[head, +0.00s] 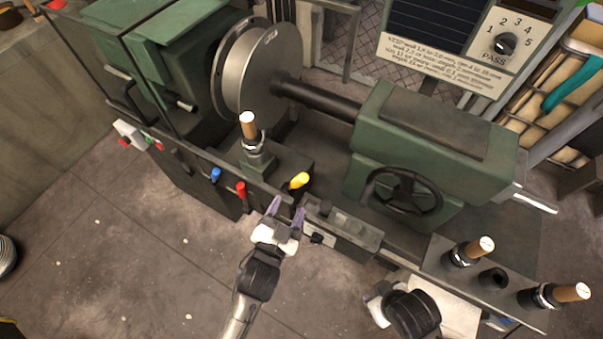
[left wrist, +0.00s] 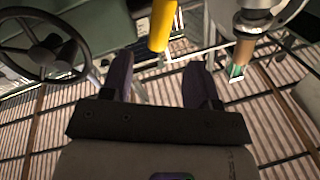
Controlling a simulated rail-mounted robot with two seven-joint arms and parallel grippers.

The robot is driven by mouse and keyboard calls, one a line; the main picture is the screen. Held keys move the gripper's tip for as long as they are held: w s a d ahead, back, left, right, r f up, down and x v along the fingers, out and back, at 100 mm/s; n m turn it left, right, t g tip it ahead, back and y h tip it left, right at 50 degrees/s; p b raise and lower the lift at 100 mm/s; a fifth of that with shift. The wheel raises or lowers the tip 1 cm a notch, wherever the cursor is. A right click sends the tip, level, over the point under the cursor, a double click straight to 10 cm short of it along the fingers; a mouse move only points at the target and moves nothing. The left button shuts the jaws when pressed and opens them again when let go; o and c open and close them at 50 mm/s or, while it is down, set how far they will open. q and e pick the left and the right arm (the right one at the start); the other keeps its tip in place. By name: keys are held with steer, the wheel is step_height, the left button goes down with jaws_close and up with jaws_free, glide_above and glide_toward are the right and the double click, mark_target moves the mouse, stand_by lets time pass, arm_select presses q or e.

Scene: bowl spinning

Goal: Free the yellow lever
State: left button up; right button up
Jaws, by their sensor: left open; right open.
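The yellow lever (head: 299,180) sticks up from the front ledge of the green lathe, right of a red lever (head: 241,189) and a blue lever (head: 215,174). My left gripper (head: 286,211) is open and empty, just in front of and below the yellow lever. In the left wrist view, the yellow lever (left wrist: 163,25) shows beyond the gap between my open fingers (left wrist: 160,78), apart from them. Its base is hard to make out. My right gripper (head: 374,304) is only partly visible at the lower right, away from the lever; its fingers are not clear.
A wooden-handled tool post (head: 249,135) stands behind the levers, below the large metal disc (head: 250,75). A black handwheel (head: 402,190) is to the right. Wooden-handled tools (head: 470,252) stand on the right shelf. The floor (head: 140,250) at left is open.

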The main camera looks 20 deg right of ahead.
mark_target(298, 185)
arm_select(q)
steer(key=b+x, duration=0.1)
steer(key=x, duration=0.7)
steer(key=shift+w+d+b, duration=0.25)
steer(key=shift+w+b, duration=0.05)
steer(key=shift+x, duration=0.85)
steer(key=c, duration=0.7)
jaws_close()
